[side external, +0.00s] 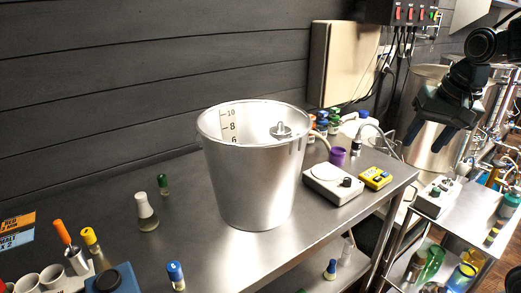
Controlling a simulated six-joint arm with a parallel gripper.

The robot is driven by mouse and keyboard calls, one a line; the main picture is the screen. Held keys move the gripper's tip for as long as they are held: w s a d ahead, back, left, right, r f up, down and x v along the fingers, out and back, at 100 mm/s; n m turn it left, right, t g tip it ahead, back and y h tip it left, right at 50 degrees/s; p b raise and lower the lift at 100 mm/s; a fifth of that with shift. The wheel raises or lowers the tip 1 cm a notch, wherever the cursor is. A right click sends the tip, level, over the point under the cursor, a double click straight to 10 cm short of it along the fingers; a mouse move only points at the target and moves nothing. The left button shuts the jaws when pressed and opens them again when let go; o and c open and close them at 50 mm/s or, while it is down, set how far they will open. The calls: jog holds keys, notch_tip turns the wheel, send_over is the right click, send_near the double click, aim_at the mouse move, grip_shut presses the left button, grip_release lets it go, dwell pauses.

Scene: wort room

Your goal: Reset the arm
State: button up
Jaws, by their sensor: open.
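My gripper (423,142) is in the upper right of the side external view, at the end of my dark arm. Its two blue-tipped fingers point down and stand apart, with nothing between them. It appears in front of a large steel vessel (423,86) in the picture. It is to the right of the steel bucket (250,185) on the bench and apart from it. Much of my arm is cut off by the right edge of the frame.
The steel bench (190,235) holds a white stirrer (331,184), a yellow meter (375,178), a purple cup (338,156), several capped bottles and a flask (146,213). A lower steel cart (463,215) stands at right. The bench around the bucket's front is clear.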

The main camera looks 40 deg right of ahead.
jog(key=s+a+f+n+t+y, duration=0.1)
jog(key=s+a+f+n+t, duration=0.1)
jog(key=s+a+n, duration=0.7)
jog(key=shift+s+a, duration=0.15)
jog(key=shift+s, duration=0.05)
jog(key=shift+w+r, duration=0.1)
jog(key=shift+w, duration=0.05)
jog(key=shift+c, duration=0.5)
dwell(0.8)
